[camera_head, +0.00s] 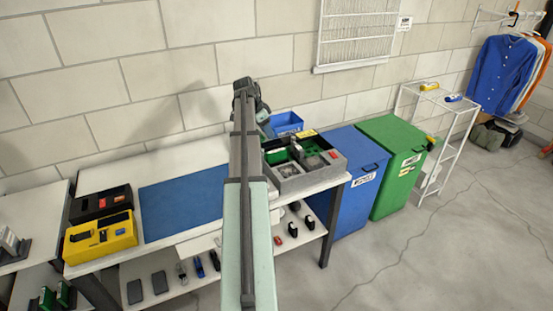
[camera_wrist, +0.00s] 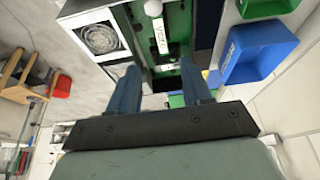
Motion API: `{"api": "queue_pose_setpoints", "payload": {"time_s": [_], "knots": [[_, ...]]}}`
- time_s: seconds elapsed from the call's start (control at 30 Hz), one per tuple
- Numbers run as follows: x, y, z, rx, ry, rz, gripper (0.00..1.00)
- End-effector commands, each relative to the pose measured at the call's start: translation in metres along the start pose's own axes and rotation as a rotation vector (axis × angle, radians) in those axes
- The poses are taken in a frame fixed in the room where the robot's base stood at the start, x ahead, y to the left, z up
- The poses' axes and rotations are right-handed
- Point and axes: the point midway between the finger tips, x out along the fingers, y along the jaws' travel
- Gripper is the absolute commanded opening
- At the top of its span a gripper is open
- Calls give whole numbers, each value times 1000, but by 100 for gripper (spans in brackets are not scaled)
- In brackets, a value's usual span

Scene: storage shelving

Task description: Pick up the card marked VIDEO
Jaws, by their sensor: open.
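An open grey case (camera_head: 318,180) stands at the right end of the workbench, with green boards and dark parts inside. In the wrist view the case's green interior (camera_wrist: 178,22) lies beyond my fingers. A small white labelled part (camera_wrist: 160,36) stands in it; its lettering is too small to read surely, so I cannot tell whether it is the VIDEO card. My gripper (camera_wrist: 160,82) has two blue fingers, wide apart, with nothing seen held between them.
A small blue bin (camera_head: 287,123) stands behind the case. Large blue (camera_head: 358,185) and green (camera_head: 398,170) lidded bins stand right of the bench. A blue mat (camera_head: 185,207) and a yellow toolbox (camera_head: 100,238) lie left. Several small items lie on the lower shelf.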

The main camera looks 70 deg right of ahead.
Motion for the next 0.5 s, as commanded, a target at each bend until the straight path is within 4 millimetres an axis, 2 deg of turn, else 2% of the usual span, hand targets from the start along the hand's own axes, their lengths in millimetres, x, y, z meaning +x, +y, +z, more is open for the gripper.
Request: {"api": "queue_pose_setpoints", "payload": {"time_s": [0.3, 0.5], "knots": [[54, 1, 1, -1, -1, 2, 49], [74, 0, 2, -1, -1, 1, 49]]}}
